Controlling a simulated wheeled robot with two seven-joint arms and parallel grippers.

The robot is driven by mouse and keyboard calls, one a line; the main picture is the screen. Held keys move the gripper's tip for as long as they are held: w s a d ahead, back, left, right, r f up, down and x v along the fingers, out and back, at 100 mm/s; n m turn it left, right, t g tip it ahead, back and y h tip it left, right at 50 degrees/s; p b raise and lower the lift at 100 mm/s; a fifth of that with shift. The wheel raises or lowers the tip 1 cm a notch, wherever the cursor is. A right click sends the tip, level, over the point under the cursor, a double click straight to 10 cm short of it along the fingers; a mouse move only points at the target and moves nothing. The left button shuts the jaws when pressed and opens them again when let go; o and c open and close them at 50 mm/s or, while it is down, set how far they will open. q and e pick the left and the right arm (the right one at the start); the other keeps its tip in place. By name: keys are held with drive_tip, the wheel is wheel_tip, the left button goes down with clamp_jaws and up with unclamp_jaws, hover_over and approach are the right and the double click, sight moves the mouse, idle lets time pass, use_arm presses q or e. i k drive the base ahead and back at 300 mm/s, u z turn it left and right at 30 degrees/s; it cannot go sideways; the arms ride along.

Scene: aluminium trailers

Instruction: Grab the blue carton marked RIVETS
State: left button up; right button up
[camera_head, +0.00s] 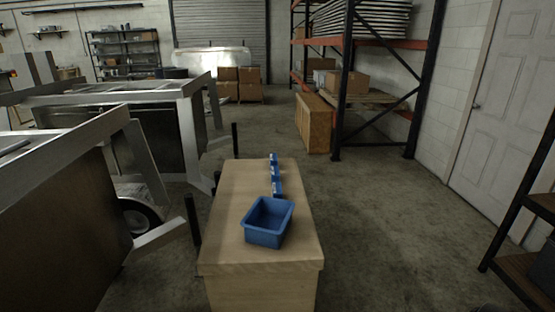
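Three small blue items with white patches stand in a line on the wooden bench: a far one (273,159), a middle one (275,173) and a near one (277,189). They look like cartons. Any lettering is too small to read, so I cannot tell which is marked RIVETS. Neither of my grippers is in view.
An open blue bin (268,222), seemingly empty, sits on the bench (235,200) in front of the small items. Aluminium trailers (60,165) stand close on the left. Orange-beamed shelving (345,80) is at the back right. The floor (390,230) right of the bench is clear.

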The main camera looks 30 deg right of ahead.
sight(273, 156)
drive_tip(key=z, duration=1.85)
drive_tip(key=k, duration=1.1)
drive_tip(key=z, duration=0.7)
drive_tip(key=i, duration=2.65)
drive_tip(key=u, duration=0.55)
drive_tip(key=i, duration=2.6)
drive_tip(key=u, duration=0.45)
drive_tip(key=i, duration=2.35)
drive_tip(key=u, duration=0.7)
drive_tip(key=i, duration=1.5)
drive_tip(key=u, duration=0.85)
